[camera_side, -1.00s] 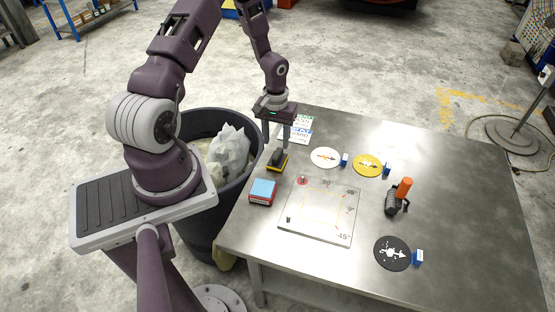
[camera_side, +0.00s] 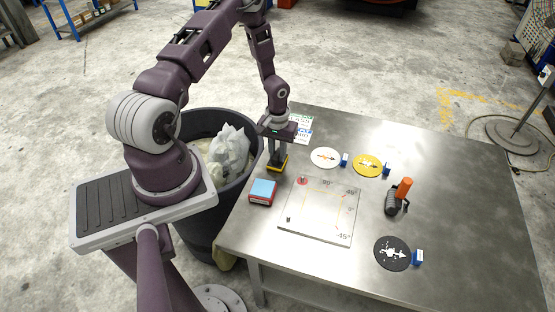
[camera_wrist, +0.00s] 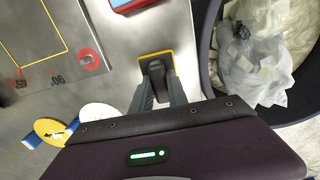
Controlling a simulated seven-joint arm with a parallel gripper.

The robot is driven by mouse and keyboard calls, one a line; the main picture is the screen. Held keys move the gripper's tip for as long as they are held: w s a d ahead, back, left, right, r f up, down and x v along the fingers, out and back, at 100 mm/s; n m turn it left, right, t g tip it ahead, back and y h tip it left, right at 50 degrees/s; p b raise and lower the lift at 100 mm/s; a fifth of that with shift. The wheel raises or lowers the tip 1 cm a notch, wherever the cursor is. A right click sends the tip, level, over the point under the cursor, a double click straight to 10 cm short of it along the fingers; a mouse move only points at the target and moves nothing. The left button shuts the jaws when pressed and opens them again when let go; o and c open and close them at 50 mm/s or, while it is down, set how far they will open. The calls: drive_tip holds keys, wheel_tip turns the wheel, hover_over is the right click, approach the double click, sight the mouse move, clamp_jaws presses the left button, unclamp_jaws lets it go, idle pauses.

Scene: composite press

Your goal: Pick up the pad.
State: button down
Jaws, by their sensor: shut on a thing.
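The pad (camera_side: 277,167), a small block with a yellow edge and a dark grip on top, is at the table's left edge. It also shows in the wrist view (camera_wrist: 154,54). My gripper (camera_side: 277,155) points down over it, with its fingers (camera_wrist: 157,82) shut on the dark grip. The pad looks level and at the tabletop; I cannot tell whether it touches the table. The fingers hide part of the grip.
A red box with a blue top (camera_side: 263,191) stands close in front of the pad. A marked plate (camera_side: 320,212) lies to its right. Round discs (camera_side: 325,157) and an orange-handled tool (camera_side: 398,196) are further right. A black bin (camera_side: 196,240) stands beside the table's left edge.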

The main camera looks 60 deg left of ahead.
wheel_tip(320, 180, up, 10)
drive_tip(key=c, duration=1.9)
unclamp_jaws()
drive_tip(key=shift+c, duration=0.2)
clamp_jaws()
hover_over(263, 188)
drive_tip(key=shift+a+f, duration=0.1)
drive_tip(key=shift+f, duration=2.75)
drive_tip(key=shift+f, duration=0.5)
